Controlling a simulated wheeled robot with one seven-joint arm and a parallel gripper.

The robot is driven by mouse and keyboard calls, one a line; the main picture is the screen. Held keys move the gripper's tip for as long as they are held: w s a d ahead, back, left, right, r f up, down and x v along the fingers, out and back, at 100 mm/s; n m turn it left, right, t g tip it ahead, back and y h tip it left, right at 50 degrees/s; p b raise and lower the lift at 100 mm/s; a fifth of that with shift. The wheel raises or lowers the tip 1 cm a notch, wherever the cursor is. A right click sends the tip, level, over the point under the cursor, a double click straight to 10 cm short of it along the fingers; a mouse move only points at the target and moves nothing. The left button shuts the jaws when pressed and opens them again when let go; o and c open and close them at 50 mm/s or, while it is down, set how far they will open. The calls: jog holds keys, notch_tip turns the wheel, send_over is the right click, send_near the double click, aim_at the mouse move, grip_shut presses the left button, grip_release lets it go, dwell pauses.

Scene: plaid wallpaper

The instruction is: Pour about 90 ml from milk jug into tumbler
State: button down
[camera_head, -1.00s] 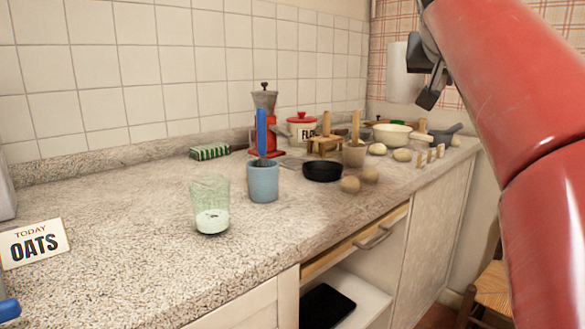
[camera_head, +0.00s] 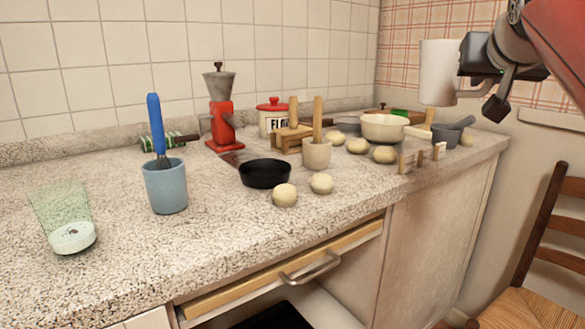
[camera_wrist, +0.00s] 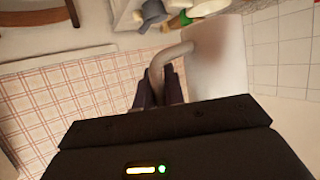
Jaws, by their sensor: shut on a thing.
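The milk jug (camera_head: 439,72) is white with a side handle. My gripper (camera_head: 478,92) is shut on its handle and holds it in the air at the upper right, above the far end of the counter. In the wrist view the jug (camera_wrist: 215,60) and its handle (camera_wrist: 172,58) show between the dark fingers (camera_wrist: 160,88). The jug looks about upright in the head view; its contents are hidden. The tumbler (camera_head: 62,215) is clear greenish glass, standing on the counter at the far left, with some white liquid at its bottom. The jug is far from it.
Beside the tumbler stands a blue cup (camera_head: 165,187) with a blue-handled tool. A black pan (camera_head: 265,174), a red grinder (camera_head: 221,125), round buns (camera_head: 285,195), a flour tin (camera_head: 277,118) and a cream bowl (camera_head: 384,128) fill the counter rightward. A drawer (camera_head: 290,275) is partly open below.

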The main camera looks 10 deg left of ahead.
jog(key=a+f+n+y+b, duration=0.1)
jog(key=a+f+n+y, duration=0.15)
jog(key=a, duration=0.45)
jog(key=a+f+n+y, duration=0.1)
jog(key=a+n+y, duration=0.15)
jog(key=a, duration=0.35)
jog(key=s+a+f+n+g+y+b, duration=0.1)
jog(key=s+a+n+g+y, duration=0.2)
jog(key=a, duration=0.5)
jog(key=s+a+f+n+g+y+b, duration=0.1)
jog(key=s+a+n+g+y, duration=0.2)
jog(key=s+a, duration=0.3)
jog(key=s+a+f+n+g+y+b, duration=0.1)
jog(key=s+a+n+g+y, duration=0.1)
jog(key=a, duration=1)
jog(key=s+n+y, duration=0.1)
jog(key=s+n, duration=0.1)
jog(key=s, duration=0.1)
jog(key=shift+a+f+g, duration=0.15)
jog(key=shift+g, duration=0.25)
jog(key=shift+w, duration=0.1)
